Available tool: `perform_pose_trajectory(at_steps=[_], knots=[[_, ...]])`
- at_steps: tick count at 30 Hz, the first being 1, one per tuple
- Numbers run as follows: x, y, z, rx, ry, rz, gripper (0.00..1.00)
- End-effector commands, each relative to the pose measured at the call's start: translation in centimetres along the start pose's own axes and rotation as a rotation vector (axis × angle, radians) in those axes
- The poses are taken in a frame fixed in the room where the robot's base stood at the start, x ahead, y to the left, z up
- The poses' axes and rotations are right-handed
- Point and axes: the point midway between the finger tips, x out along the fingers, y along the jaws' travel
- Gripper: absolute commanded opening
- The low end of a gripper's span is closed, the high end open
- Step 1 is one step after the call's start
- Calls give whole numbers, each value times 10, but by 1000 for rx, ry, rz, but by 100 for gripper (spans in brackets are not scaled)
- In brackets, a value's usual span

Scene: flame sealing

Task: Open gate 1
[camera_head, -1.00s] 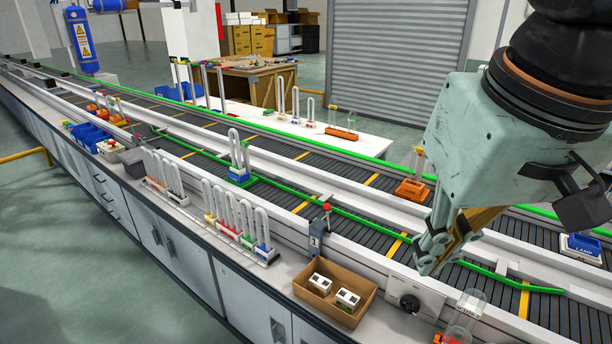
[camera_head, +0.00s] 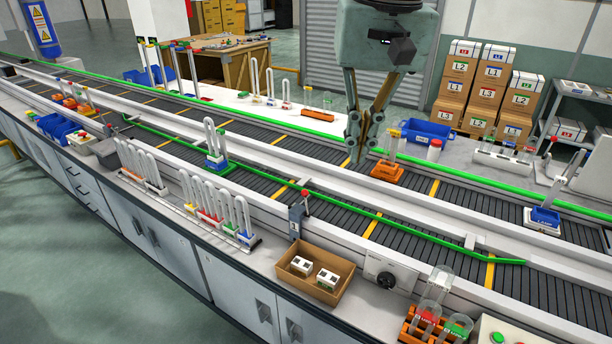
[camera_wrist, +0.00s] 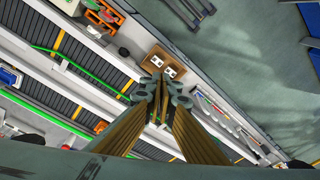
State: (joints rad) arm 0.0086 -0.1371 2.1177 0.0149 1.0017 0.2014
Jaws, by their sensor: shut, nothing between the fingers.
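Gate 1 has a grey post marked 1 (camera_head: 296,220) at the near edge of the conveyor, with a red-knobbed lever (camera_head: 305,194) on top. A long green bar (camera_head: 420,232) runs from near the post, slanting over the dark belt to the right. A green bar also shows in the wrist view (camera_wrist: 82,68). My gripper (camera_head: 361,160) is shut and empty, pointing down above the conveyor, behind and right of the lever and apart from it. In the wrist view my fingers (camera_wrist: 160,92) hide what lies directly beneath them.
A brown box (camera_head: 337,290) with two white devices sits right of the post, beside a dial panel (camera_head: 388,276). Racks of looped tubes (camera_head: 220,215) stand to the left. A carrier with an orange base (camera_head: 388,171) is on the conveyor close to my gripper.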

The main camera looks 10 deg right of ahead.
Motion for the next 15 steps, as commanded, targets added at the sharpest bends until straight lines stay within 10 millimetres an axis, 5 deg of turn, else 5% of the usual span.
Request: perform_pose_trajectory(at_steps=[15], knots=[[11, -19, -93, 90, -77, 14, 0]])
